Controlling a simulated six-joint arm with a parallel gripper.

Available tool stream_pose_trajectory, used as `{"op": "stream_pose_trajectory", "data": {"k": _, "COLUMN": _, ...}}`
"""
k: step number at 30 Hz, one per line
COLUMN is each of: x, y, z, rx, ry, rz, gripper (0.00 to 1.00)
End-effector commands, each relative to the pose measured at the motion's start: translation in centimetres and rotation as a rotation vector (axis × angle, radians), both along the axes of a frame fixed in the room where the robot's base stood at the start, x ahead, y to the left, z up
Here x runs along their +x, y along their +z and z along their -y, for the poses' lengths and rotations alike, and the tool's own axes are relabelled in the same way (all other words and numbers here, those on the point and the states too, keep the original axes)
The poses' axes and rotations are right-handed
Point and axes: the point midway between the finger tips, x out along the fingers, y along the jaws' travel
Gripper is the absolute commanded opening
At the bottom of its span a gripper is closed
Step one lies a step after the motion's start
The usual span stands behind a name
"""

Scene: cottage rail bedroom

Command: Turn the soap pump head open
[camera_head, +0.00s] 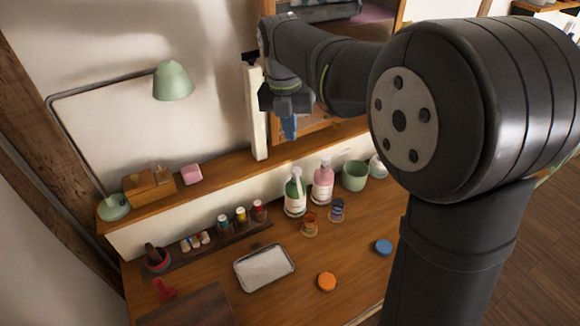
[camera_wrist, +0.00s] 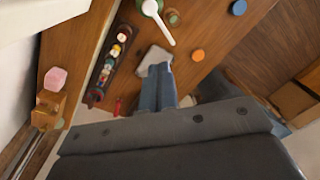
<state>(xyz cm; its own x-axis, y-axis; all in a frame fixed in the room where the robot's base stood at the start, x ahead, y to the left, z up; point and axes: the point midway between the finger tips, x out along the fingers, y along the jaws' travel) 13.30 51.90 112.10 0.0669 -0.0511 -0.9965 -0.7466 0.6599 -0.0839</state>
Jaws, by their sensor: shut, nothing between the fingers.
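A green pump bottle (camera_head: 295,197) with a white label and a pale pump head stands upright on the wooden desk. A pink pump bottle (camera_head: 323,184) stands just to its right. My gripper (camera_head: 290,130) is high above the desk, over and behind the bottles, touching neither. In the wrist view its blue fingers (camera_wrist: 158,80) are together and empty. There a white pump head (camera_wrist: 152,10) with a long spout shows at the top edge, apart from the fingertips. Most of the bottle below it is cut off or hidden.
A green pot (camera_head: 355,176) stands right of the bottles, small jars (camera_head: 310,223) in front. A metal tray (camera_head: 264,281), an orange disc (camera_head: 327,282) and a blue disc (camera_head: 383,247) lie nearer. A raised shelf (camera_head: 222,177) runs behind; a lamp (camera_head: 173,82) is left.

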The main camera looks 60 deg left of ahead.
Motion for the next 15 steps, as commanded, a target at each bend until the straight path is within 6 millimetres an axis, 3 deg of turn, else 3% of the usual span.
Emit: {"op": "stream_pose_trajectory", "data": {"k": 15, "x": -5.9, "y": -4.6, "z": -1.8, "rx": 0.067, "ry": -0.855, "rz": 0.267, "gripper": 0.00}}
